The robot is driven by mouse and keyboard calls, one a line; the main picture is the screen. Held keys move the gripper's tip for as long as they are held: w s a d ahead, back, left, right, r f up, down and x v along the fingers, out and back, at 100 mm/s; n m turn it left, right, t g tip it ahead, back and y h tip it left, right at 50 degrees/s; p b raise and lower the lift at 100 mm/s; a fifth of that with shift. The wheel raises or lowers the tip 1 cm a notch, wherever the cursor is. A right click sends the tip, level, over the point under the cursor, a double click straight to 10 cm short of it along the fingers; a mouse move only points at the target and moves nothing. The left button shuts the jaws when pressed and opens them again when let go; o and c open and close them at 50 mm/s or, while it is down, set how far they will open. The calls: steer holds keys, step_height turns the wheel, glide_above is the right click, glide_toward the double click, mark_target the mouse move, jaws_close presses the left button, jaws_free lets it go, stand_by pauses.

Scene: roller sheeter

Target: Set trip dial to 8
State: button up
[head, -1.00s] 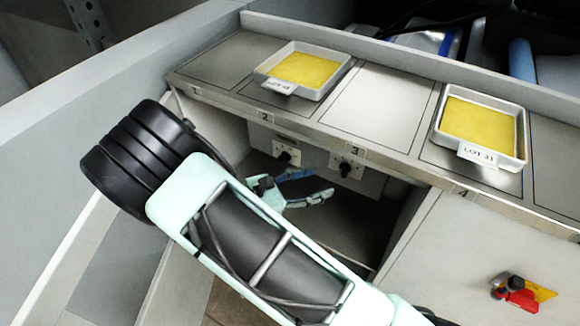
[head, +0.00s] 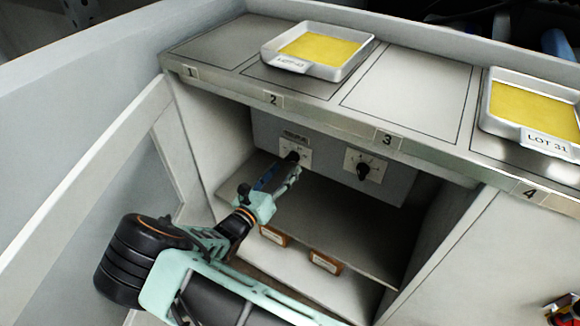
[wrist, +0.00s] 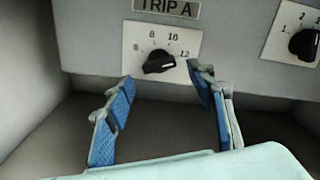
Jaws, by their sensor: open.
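The trip dial (wrist: 158,63) is a black knob on a white plate marked 6, 8, 10 and 12, under a TRIP A label (wrist: 166,7). Its grip lies nearly level, its right end tilted up toward 12; the exact setting is hard to tell. In the head view this dial (head: 293,156) is on the back panel of the open bay, partly behind my fingers. My gripper (wrist: 160,90) is open, its blue-padded fingers apart on the left and right, just short of and below the knob. It also shows in the head view (head: 279,178), inside the bay.
A second dial (head: 363,171) sits to the right on the same panel. The bay has side walls and a shelf (head: 340,230), with two orange-framed labels below. Above is a counter with numbered zones and two trays (head: 330,70) of yellow sheet.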

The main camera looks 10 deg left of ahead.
mark_target(292, 159)
steer(key=shift+b+x, duration=0.3)
steer(key=shift+x, duration=1.55)
steer(key=c, duration=1.2)
steer(key=shift+o, duration=0.2)
